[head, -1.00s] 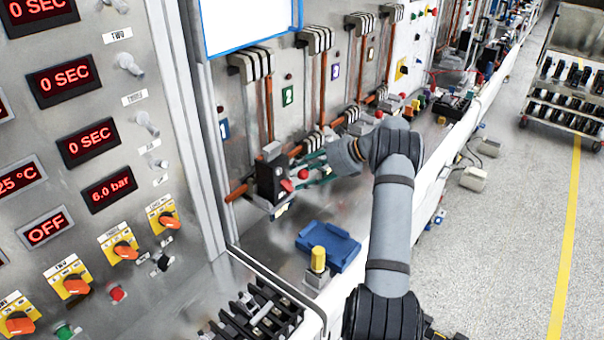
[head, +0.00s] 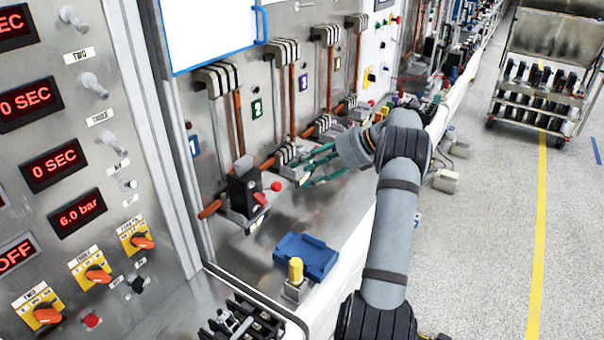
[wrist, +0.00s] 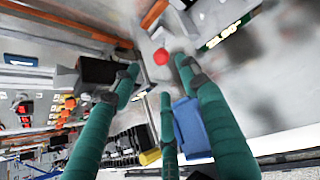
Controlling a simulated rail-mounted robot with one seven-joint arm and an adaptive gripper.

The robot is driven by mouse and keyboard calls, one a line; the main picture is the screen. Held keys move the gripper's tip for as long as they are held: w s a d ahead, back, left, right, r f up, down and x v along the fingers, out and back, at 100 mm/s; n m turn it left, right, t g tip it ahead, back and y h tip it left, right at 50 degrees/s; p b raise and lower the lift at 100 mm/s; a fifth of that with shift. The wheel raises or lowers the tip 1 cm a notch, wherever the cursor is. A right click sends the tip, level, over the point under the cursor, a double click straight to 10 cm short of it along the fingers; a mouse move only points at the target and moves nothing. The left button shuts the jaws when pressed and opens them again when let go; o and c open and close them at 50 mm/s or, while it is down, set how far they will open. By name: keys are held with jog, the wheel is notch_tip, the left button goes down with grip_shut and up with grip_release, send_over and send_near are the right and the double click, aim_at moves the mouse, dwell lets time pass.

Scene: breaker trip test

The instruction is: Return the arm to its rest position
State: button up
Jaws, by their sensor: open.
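My gripper (head: 306,172) has green fingers. It is open and empty in the head view, held above the bench to the right of the black breaker. The black breaker (head: 243,192) with a red lever stands at the panel in station one, apart from my fingers. In the wrist view, my spread fingers (wrist: 158,82) frame a red round button (wrist: 161,57), and the dark breaker (wrist: 98,70) is to their left. The red button (head: 277,186) also shows in the head view, just right of the breaker.
A blue tray (head: 322,262) and a yellow-capped post (head: 296,270) are on the bench below my arm. A control panel with displays (head: 54,164) and orange knobs stands at left. Copper pipes (head: 240,122) run along the back wall. A cart (head: 541,95) stands on the open floor at right.

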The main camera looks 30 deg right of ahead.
aim_at(276, 186)
jog(key=shift+w+a+f, duration=0.1)
dwell(0.5)
jog(key=x, duration=1.1)
jog(key=shift+a+f, duration=0.2)
jog(key=shift+f, duration=0.2)
jog(key=shift+d, duration=0.1)
